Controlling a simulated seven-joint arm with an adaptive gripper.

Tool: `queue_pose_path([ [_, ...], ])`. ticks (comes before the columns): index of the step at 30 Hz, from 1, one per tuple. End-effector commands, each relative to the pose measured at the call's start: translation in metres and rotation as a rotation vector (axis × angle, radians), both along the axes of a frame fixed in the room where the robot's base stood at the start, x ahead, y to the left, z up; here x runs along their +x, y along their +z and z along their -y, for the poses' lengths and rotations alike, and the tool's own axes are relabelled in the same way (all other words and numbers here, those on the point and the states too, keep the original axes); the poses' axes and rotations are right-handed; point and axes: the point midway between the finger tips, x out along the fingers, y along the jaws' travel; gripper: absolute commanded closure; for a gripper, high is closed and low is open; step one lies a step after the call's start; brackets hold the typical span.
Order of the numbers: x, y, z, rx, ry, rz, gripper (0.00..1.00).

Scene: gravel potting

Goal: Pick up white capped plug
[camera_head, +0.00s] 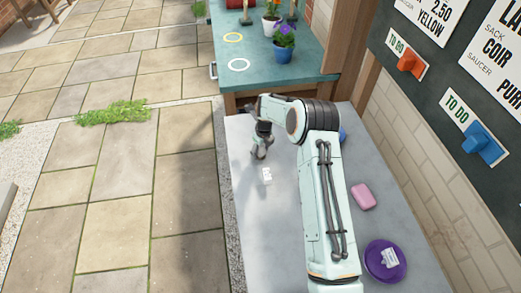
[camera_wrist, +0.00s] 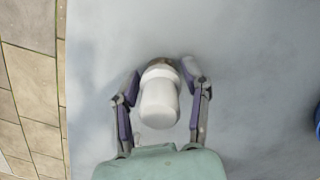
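The white capped plug (camera_wrist: 158,103) shows in the wrist view, between the two fingers of my gripper (camera_wrist: 161,71). It has a rounded white body and a narrower collar with a brownish patch at its far end. A finger stands on each side of it, with narrow gaps visible between fingers and plug, so my gripper looks open around it. In the head view my gripper (camera_head: 259,154) is low over the grey worktop, pointing down; I cannot make out the plug between the fingers there.
A small white item (camera_head: 267,175) lies just nearer than my gripper on the grey worktop (camera_head: 250,215). A pink block (camera_head: 362,196), a purple round thing (camera_head: 384,268) with a white label and a partly hidden blue object (camera_head: 343,135) are to the right. Flowerpots (camera_head: 283,53) stand on the teal bench behind.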

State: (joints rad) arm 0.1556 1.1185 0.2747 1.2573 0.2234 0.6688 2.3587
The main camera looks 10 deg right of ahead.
Motion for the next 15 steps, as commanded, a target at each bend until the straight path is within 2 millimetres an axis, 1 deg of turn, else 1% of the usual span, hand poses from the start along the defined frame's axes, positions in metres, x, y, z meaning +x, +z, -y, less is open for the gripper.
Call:
queue_pose_path([
  [1, 0.0000, 0.0001, 0.0000, 0.000, 0.000, 0.000, 0.79],
  [2, -0.0001, 0.0001, 0.0001, 0.000, 0.000, 0.000, 0.88],
  [3, -0.0001, 0.0001, 0.0001, 0.000, 0.000, 0.000, 0.92],
  [12, -0.0003, 0.0000, 0.0001, -0.001, 0.000, -0.001, 0.92],
  [15, -0.0001, 0.0031, 0.0002, 0.000, 0.000, 0.000, 0.92],
])
